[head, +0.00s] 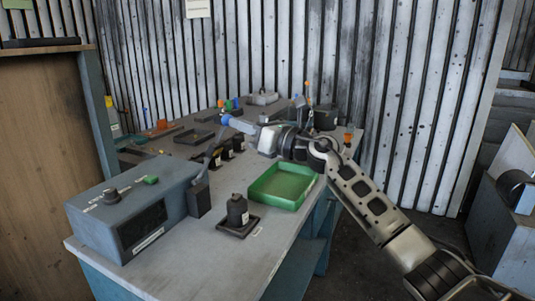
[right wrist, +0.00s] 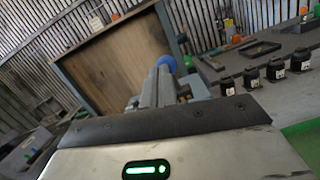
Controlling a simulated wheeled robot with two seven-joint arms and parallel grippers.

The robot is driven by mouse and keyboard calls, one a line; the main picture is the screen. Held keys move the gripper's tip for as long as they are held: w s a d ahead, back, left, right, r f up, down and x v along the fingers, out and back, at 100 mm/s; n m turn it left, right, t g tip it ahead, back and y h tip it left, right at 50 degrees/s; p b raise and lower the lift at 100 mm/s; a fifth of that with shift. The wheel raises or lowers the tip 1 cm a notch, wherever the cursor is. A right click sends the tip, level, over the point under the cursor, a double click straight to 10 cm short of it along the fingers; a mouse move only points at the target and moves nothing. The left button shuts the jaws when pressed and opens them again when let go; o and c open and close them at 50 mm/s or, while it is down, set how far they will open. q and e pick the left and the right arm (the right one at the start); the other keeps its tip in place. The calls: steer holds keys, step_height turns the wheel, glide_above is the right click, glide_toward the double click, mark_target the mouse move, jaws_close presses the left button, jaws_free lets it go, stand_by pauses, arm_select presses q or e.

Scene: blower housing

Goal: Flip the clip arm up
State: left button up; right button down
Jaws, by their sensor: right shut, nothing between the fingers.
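The blue-grey blower housing (head: 125,215) sits at the near left of the bench. A grey clip arm (head: 211,155) rises at a tilt from beside the dark block at the housing's right side, and ends in a blue ball (head: 225,120). The ball also shows in the right wrist view (right wrist: 165,62), just past the fingertips. My right gripper (head: 240,125) is shut and empty, with its fingertips close beside the ball; I cannot tell whether they touch. The foot of the clip arm is partly hidden. My left gripper is not in view.
A green tray (head: 306,196) lies below my right arm. A black bottle-like part (head: 237,210) stands on a dark base in front of it. Several small black containers (right wrist: 274,70) stand in a row behind. The near bench top (head: 205,262) is clear.

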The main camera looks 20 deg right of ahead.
arm_select(q)
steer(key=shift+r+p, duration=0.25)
steer(key=shift+p, duration=0.35)
arm_select(e)
steer(key=w+a+r+g, duration=0.1)
steer(key=w+a+r, duration=0.4)
steer(key=w+a, duration=0.4)
steer(key=shift+r+h, duration=0.2)
steer(key=shift+h, duration=0.2)
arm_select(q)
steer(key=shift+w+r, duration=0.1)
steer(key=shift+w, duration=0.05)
arm_select(e)
steer(key=shift+a+f, duration=0.1)
steer(key=shift+f, duration=0.05)
